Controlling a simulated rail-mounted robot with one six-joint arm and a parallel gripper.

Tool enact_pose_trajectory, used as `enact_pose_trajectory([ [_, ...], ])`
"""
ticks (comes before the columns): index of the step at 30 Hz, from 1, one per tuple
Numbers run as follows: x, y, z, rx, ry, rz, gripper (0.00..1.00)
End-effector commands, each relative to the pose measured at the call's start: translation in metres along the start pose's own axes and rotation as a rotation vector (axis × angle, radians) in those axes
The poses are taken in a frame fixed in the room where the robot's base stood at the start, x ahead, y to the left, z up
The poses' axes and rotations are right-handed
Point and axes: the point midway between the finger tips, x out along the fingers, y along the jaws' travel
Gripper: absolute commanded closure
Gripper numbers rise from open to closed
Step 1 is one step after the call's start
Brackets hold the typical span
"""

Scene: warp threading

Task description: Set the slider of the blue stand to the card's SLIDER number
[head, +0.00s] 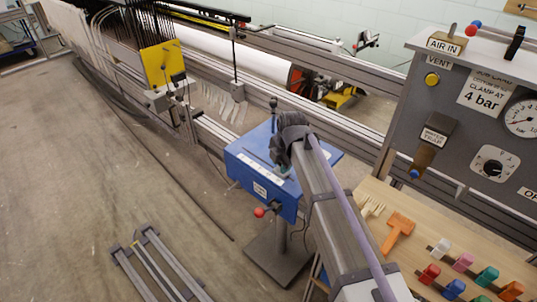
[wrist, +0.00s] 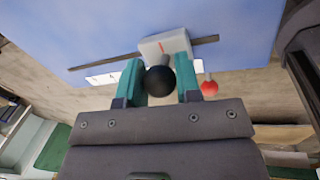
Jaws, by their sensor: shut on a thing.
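The blue stand (head: 243,166) is a blue box on a post in the middle of the head view. Its top also fills the upper wrist view (wrist: 110,30), with a dark slot (wrist: 100,62) and a white strip beside it. The slider is a pale block (wrist: 152,46) with a red mark and a round black knob (wrist: 160,81). My gripper (wrist: 160,88) has its teal fingers on either side of the knob, shut on it. In the head view my wrist hides most of the slider area. The scale marks are unreadable. A card (head: 485,95) reads "clamp at 4 bar"; I see no SLIDER number.
A red ball knob (head: 259,212) sticks out from the stand's front. At right are a grey panel (head: 455,150) with a gauge and dial, and a wooden board (head: 445,262) with coloured pieces. Loom rails run behind the stand; a metal frame (head: 150,262) lies on the floor at left.

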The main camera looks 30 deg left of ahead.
Motion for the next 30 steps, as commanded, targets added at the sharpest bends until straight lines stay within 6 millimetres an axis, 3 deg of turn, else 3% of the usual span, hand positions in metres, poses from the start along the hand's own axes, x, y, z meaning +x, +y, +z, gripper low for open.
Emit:
enact_pose_trajectory([
  [6, -0.003, -0.016, 0.003, -0.001, 0.000, -0.001, 1.00],
  [16, -0.003, -0.019, 0.003, 0.000, 0.000, -0.005, 1.00],
  [17, -0.003, -0.019, 0.003, 0.000, 0.000, -0.005, 0.66],
  [24, -0.003, -0.018, 0.004, 0.000, 0.000, -0.002, 0.44],
  [30, -0.004, -0.017, 0.003, 0.000, 0.000, -0.001, 0.44],
])
